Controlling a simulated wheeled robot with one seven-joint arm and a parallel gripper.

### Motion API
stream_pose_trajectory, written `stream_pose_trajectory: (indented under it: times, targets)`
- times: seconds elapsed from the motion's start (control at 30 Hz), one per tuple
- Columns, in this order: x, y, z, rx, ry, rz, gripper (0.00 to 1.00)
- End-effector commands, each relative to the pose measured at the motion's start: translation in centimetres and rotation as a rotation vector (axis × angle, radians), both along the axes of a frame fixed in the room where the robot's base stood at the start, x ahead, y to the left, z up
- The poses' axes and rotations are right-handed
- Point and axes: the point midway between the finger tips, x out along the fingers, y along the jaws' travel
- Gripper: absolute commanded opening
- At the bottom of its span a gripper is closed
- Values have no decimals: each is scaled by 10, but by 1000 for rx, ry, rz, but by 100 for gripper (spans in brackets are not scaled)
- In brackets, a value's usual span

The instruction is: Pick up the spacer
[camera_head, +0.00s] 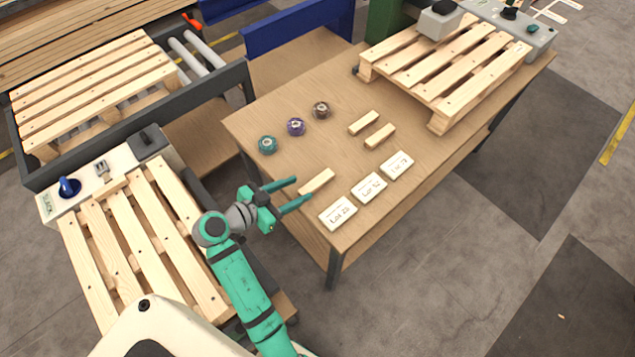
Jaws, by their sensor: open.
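Three small pale wooden blocks that look like spacers lie on the brown table. The nearest spacer (316,181) lies close to the table's left front edge. The other two, a spacer (363,123) and another spacer (379,136), lie side by side farther back. My gripper (304,191) is green, open and empty. Its two fingers point right toward the nearest spacer, with the tips just short of it or around its left end. I cannot tell the gripper's height above the table or whether it touches the spacer.
On the table (277,202) lie three white labelled cards, one card (338,213) nearest my gripper. Three round knobs, teal (268,144), purple (296,127) and brown (321,110), stand at the left. A small pallet (450,67) covers the back right. Another pallet (140,235) is left of the table.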

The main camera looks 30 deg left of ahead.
Motion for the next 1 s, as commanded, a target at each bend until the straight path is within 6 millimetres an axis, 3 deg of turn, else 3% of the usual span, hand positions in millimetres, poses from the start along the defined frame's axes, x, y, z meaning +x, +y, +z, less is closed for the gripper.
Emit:
stream_pose_trajectory:
  times: [0.53, 0.87, 1.0]
  targets:
    - [48, -24, -23, 0, 1, -7, 45]
    - [53, -25, -26, 0, 1, -5, 45]
    - [53, -25, -26, 0, 1, -5, 12]
